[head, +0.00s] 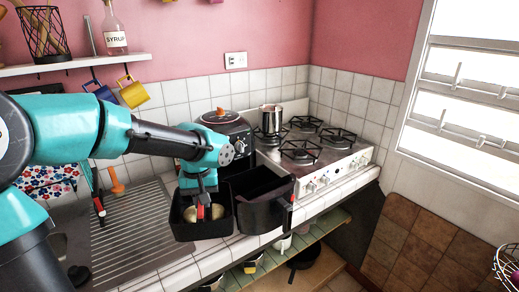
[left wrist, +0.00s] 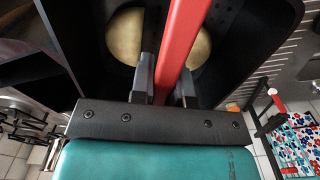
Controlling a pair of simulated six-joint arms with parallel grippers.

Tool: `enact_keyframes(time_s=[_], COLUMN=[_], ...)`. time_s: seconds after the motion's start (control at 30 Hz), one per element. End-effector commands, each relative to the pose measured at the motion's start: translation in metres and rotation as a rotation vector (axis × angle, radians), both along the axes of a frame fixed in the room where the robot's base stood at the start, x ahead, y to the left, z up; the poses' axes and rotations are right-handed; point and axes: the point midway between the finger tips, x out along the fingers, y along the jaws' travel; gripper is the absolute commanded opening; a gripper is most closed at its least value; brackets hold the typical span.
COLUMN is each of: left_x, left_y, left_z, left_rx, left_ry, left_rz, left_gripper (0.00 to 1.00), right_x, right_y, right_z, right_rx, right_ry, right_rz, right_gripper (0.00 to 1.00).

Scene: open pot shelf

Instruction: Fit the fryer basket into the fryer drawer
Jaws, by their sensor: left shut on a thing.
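My left gripper (head: 203,196) is shut on the red handle of the black fryer basket (head: 184,231). In the left wrist view its two fingers (left wrist: 164,85) sit either side of the red handle (left wrist: 183,40). The basket also shows there (left wrist: 270,28), with two pale yellow round pieces (left wrist: 125,36) inside. The black fryer drawer (head: 265,217) stands open in front of the air fryer (head: 228,128). The basket is just left of the drawer, beside it and not inside; whether they touch is unclear. The drawer's inside is partly visible and looks empty. My right gripper is not in view.
A steel drainboard (head: 130,230) lies to the left. A stove (head: 318,160) with a steel pot (head: 271,118) is at the right. A shelf with a syrup bottle (head: 115,35) and hanging mugs (head: 133,92) is above. An open lower shelf (head: 318,228) holds pans.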

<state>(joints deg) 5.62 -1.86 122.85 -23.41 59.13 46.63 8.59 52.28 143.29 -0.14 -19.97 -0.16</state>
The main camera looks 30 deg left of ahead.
Motion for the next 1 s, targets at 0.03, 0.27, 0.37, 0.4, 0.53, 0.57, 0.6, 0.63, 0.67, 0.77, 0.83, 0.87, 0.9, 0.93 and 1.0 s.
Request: enact_keyframes(time_s=[0.03,0.27,0.37,0.4,0.53,0.57,0.6,0.63,0.67,0.77,0.83,0.87,0.9,0.93,1.0], left_x=[0.0,0.013,0.025,0.031,0.05,0.054,0.059,0.061,0.063,0.071,0.077,0.079,0.083,0.085,0.092], left_y=[0.0,-0.001,-0.003,-0.004,-0.007,-0.008,-0.009,-0.009,-0.009,-0.011,-0.013,-0.013,-0.014,-0.015,-0.016], left_z=[0.001,0.009,0.016,0.02,0.034,0.037,0.04,0.04,0.041,0.044,0.046,0.046,0.047,0.048,0.05], left_rx=[0.001,0.001,0.001,0.001,0.0,0.001,0.001,0.0,0.0,0.001,0.001,0.001,0.0,0.0,0.002], left_ry=[-0.001,-0.002,-0.002,-0.002,-0.003,-0.002,-0.002,-0.002,0.0,-0.001,-0.001,-0.001,0.0,0.0,-0.002], left_rz=[-0.001,-0.079,-0.159,-0.196,-0.331,-0.362,-0.403,-0.433,-0.463,-0.563,-0.634,-0.664,-0.705,-0.736,-0.811], left_gripper=[0.0,0.0,0.0,0.0,0.0,0.0,0.0,0.0,0.0,0.0,0.0,0.0,0.0,0.0,0.0], right_x=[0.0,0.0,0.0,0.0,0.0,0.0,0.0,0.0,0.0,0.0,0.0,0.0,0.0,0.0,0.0], right_y=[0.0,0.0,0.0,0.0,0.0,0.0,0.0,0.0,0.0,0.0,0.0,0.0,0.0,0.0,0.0], right_z=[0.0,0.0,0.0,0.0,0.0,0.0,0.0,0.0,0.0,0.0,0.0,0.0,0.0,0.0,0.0], right_rx=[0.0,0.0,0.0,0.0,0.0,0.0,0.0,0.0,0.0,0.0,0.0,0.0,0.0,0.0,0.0], right_ry=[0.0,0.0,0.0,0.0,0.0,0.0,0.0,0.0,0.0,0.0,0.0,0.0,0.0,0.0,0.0], right_rz=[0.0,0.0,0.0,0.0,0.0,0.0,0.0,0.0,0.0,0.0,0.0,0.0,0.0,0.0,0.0], right_gripper=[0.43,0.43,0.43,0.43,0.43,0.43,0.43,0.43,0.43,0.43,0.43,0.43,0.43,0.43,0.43])
